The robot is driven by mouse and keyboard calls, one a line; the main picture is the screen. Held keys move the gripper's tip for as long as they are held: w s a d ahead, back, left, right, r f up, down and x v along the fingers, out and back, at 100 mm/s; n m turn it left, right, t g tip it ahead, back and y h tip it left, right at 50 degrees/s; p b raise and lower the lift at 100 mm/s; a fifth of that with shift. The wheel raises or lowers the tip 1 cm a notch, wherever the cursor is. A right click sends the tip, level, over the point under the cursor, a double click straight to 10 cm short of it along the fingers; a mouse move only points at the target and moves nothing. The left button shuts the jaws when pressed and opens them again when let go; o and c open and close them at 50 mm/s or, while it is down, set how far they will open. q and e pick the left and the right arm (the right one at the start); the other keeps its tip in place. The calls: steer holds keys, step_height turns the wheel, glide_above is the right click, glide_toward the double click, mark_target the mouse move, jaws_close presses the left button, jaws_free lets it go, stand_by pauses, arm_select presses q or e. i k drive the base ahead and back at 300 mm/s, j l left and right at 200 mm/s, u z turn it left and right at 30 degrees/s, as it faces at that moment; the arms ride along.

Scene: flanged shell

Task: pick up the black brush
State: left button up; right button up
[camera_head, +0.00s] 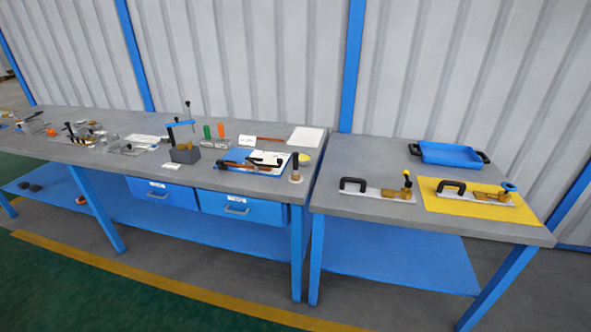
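Neither of my grippers is in view. I cannot single out a black brush with certainty. A dark, long-handled tool (265,162) lies on the papers and blue board near the right end of the long left workbench (222,181); it is too small to tell whether it is a brush. A small upright piece with a dark top and a pale base (295,170) stands at that bench's front right corner.
The left bench also holds a grey block with a blue clamp (185,153), green and orange handles and several small parts. The right bench (345,160) carries a blue tray (450,153), a yellow mat (440,206) and two black-handled fixtures. Floor in front is clear.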

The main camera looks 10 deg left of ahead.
mark_target(296, 172)
steer(key=i+l+u, duration=0.15)
steer(key=i, duration=0.35)
steer(key=i+l+u, duration=0.2)
steer(key=i, duration=0.3)
steer(key=i+l+u, duration=0.15)
steer(key=i, duration=0.35)
steer(key=i+l+u, duration=0.15)
steer(key=i+l, duration=0.2)
steer(key=i, duration=0.15)
